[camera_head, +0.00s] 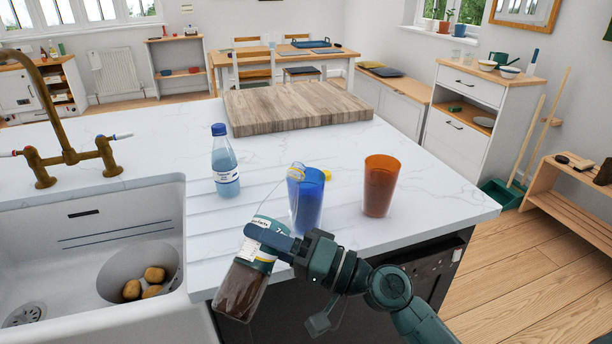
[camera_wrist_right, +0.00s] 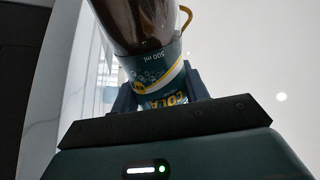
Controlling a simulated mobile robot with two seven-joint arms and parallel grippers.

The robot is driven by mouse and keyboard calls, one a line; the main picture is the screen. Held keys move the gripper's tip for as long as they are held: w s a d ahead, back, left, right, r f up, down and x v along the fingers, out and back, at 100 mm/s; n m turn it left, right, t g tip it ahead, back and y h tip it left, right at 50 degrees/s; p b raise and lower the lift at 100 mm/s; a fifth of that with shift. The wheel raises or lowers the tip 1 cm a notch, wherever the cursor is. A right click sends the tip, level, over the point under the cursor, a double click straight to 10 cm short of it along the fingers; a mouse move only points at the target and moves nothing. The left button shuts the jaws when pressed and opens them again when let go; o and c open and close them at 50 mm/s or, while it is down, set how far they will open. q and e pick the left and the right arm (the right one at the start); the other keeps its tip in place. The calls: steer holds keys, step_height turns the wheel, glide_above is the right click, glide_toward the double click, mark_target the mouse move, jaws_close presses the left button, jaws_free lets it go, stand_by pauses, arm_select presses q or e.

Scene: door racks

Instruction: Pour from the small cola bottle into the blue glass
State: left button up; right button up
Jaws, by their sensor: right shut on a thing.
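The small cola bottle (camera_head: 242,288) is tilted, with dark liquid in its lower end and a label around its middle. My right gripper (camera_head: 272,240) is shut on it around the label. The wrist view also shows the bottle (camera_wrist_right: 140,25) between the fingers (camera_wrist_right: 160,95). The blue glass (camera_head: 307,205) stands upright on the white counter, just beyond the gripper. The bottle's clear upper end overlaps the glass's rim in the head view. I cannot tell whether they touch, and I see no clear stream of liquid. My left gripper is out of view.
An orange-brown glass (camera_head: 380,186) stands right of the blue glass. A blue water bottle (camera_head: 225,162) stands to the left. A wooden board (camera_head: 295,105) lies behind. The sink (camera_head: 60,262) at left holds potatoes (camera_head: 153,274). The counter's right side is clear.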

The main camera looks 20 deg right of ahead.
mark_target(264, 227)
arm_select(q)
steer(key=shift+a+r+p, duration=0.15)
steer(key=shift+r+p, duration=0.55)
steer(key=shift+p, duration=0.35)
arm_select(e)
steer(key=shift+s+a+r+m, duration=0.15)
steer(key=shift+r+m, duration=0.3)
steer(key=shift+m, duration=0.05)
arm_select(q)
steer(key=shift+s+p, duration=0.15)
steer(key=shift+p, duration=0.15)
arm_select(e)
steer(key=shift+r+t, duration=0.15)
steer(key=shift+t, duration=0.15)
arm_select(q)
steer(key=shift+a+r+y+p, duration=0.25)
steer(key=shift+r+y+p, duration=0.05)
steer(key=shift+p, duration=0.25)
arm_select(e)
steer(key=shift+s+r+m, duration=0.1)
steer(key=shift+r+m, duration=0.1)
steer(key=shift+m, duration=0.3)
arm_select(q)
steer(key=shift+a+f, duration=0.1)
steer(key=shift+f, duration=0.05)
arm_select(e)
steer(key=shift+r+m+h, duration=0.25)
steer(key=shift+m+h, duration=0.05)
